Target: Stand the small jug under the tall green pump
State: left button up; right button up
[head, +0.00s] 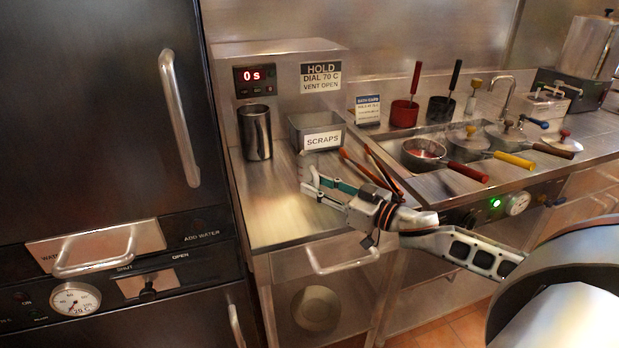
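No tall green pump shows in the head view. A plain steel cup-like vessel (256,132) stands upright on the left counter, below the timer display; I cannot tell whether it is the small jug. My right gripper (308,180) reaches in from the right over this counter, in front of the scraps bin and to the right of the steel vessel, apart from it. I see its fingers side-on, and their gap is unclear. My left gripper is out of view.
The scraps bin (318,133) stands beside red-handled tongs (372,172), which lie close behind my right gripper. The left counter's front (268,210) is clear. A dark cabinet (90,120) stands left.

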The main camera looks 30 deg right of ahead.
jog(key=shift+w+a, duration=0.1)
jog(key=shift+w, duration=0.15)
grip_shut()
jog(key=shift+r, duration=0.1)
jog(key=shift+r, duration=0.7)
notch_tip(320, 180, up, 18)
jog(key=p, duration=0.4)
jog(key=shift+r, duration=0.2)
jog(key=shift+s, duration=0.1)
